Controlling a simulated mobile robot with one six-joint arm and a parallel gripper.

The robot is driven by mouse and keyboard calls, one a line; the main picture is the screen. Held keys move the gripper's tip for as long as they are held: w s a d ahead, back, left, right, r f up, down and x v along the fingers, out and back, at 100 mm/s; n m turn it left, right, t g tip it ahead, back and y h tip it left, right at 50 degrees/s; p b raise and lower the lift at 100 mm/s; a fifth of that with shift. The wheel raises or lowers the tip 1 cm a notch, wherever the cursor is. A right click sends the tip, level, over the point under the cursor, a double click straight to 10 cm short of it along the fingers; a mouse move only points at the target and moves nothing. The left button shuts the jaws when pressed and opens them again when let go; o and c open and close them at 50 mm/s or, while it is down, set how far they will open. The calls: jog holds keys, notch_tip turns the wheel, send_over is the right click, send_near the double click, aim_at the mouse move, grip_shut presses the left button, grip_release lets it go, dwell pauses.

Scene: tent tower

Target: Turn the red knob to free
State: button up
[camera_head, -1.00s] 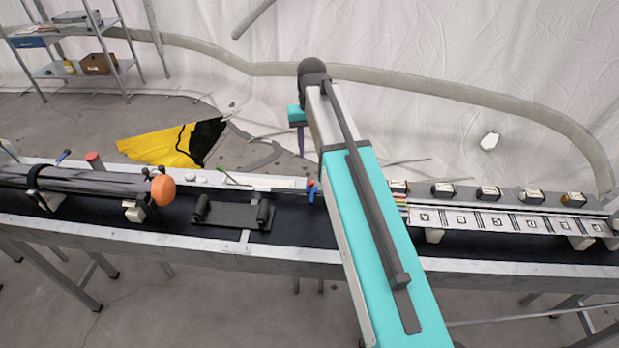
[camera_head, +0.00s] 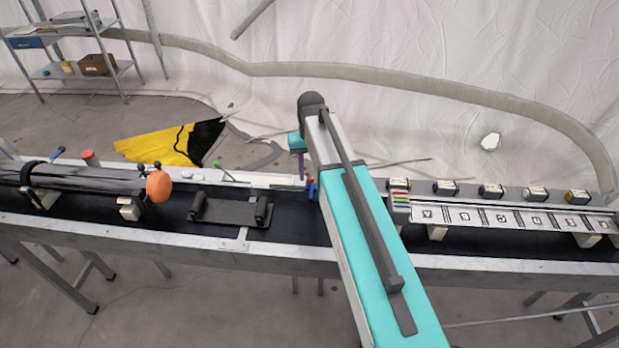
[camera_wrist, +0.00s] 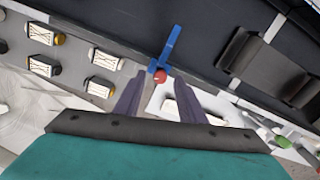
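A small red knob (camera_wrist: 160,76) with a blue lever (camera_wrist: 168,48) beside it is at the bench edge in the wrist view. In the head view a small red and blue part (camera_head: 311,187) is just left of my arm. My gripper (camera_wrist: 159,82) is open, its purple fingers apart, with the red knob between the tips in the picture. I cannot tell whether they touch it. In the head view my gripper is mostly hidden by my arm, with one finger (camera_head: 301,166) showing. Another red knob (camera_head: 88,156) stands at the far left of the bench.
A blue handle (camera_head: 58,152) is at far left. A shelf (camera_head: 85,50) stands behind.

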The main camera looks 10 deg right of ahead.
jog(key=shift+f, duration=0.65)
grip_shut()
jog(key=shift+n+b, duration=0.75)
jog(key=shift+n, duration=1.55)
grip_release()
